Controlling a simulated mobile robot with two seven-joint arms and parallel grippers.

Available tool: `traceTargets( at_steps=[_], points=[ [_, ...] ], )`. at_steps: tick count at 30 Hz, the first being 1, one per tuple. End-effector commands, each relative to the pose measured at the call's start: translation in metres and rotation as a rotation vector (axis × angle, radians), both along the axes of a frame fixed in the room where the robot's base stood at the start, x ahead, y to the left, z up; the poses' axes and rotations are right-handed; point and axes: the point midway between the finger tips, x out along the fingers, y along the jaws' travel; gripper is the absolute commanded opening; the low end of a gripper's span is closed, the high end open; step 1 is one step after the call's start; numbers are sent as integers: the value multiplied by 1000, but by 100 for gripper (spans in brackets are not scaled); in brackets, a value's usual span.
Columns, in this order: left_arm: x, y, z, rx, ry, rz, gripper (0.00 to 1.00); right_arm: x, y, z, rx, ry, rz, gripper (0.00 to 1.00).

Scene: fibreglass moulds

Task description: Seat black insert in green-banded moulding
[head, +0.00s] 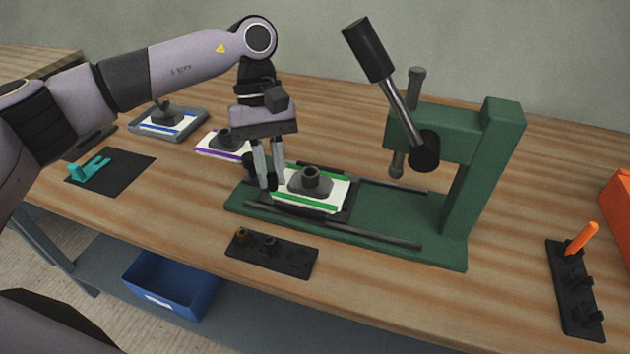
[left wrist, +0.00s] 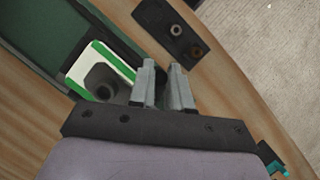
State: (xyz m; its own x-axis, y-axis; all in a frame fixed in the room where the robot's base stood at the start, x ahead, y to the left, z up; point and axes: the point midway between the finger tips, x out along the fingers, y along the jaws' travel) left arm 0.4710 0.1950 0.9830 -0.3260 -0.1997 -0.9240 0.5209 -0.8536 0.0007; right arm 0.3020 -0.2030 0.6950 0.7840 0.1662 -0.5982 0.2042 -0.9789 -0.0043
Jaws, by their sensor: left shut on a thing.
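The green-banded moulding (head: 336,192) is a white plate with green stripes and a grey hollow boss; it lies on the dark carriage (head: 345,213) of the green press, left of the ram. In the left wrist view the moulding (left wrist: 120,65) shows beside the fingers. My right gripper is out of view.
The green press (head: 490,160) has a raised black lever (head: 367,50). The rack also holds a brass piece (head: 242,236). A purple-banded moulding (head: 212,150) lies behind my gripper; a blue-banded one (head: 185,125) sits further left. A rack with an orange tool (head: 582,238) stands right.

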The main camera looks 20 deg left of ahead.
Motion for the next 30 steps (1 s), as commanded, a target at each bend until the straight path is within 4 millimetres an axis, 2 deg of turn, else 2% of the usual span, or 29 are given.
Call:
traceTargets(
  at_steps=[3, 12, 21, 30],
  points=[
    [17, -7, 16, -5, -2, 247, 0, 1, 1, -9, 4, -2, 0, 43],
    [45, -21, 62, -6, -4, 824, 0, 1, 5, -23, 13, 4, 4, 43],
    [62, -31, 106, -7, -5, 1374, 0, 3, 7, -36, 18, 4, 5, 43],
    [72, -38, 149, -6, -5, 1901, 0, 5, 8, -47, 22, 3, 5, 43]
  ],
)
